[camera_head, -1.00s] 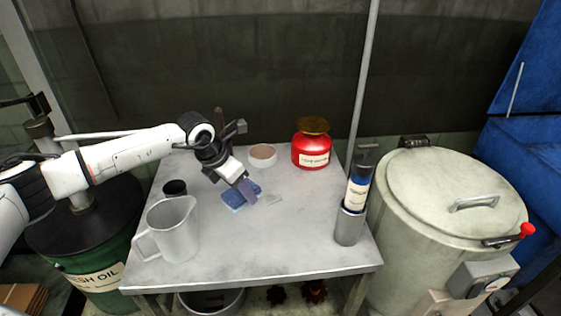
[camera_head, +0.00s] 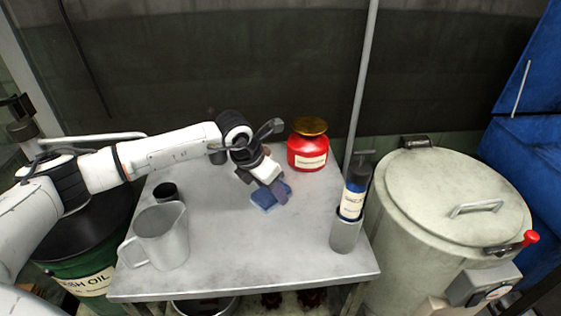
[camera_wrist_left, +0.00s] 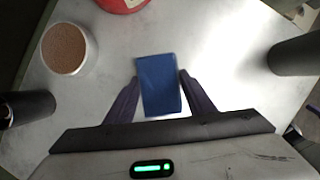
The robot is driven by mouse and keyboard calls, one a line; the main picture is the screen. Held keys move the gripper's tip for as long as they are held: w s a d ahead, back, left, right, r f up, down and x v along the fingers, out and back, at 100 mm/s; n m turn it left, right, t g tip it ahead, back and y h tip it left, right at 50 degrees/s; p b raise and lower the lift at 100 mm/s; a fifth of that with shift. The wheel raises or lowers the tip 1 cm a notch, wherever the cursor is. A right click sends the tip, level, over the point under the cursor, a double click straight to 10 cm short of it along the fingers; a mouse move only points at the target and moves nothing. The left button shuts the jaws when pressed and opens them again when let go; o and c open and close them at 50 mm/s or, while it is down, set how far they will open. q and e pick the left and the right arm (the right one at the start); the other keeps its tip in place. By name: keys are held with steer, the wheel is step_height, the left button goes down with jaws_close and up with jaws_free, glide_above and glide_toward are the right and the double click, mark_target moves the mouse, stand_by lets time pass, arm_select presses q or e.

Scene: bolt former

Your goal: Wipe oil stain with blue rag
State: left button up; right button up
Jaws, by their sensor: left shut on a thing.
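The blue rag (camera_head: 262,200) is a folded, block-like pad on the grey metal table, right of the table's middle. My left gripper (camera_head: 276,190) comes down on it from behind and is shut on it. In the left wrist view the rag (camera_wrist_left: 160,88) sits between the two dark fingers, one along each side. I see no clear oil stain on the bare metal around the rag; the surface under the rag and gripper is hidden. My right gripper is not in view.
On the table (camera_head: 225,262) stand a metal jug (camera_head: 163,240), a dark small cup (camera_head: 165,192), a red can (camera_head: 307,152) and a dark bottle in a metal holder (camera_head: 345,232). A round tan-topped container (camera_wrist_left: 68,48) is near the gripper. The front middle is clear.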

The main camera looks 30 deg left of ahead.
arm_select(q)
steer(key=shift+w+d, duration=0.4)
steer(key=shift+d, duration=0.3)
steer(key=shift+a+r+p, duration=0.1)
steer(key=shift+r+p, duration=2.05)
steer(key=shift+r, duration=1.9)
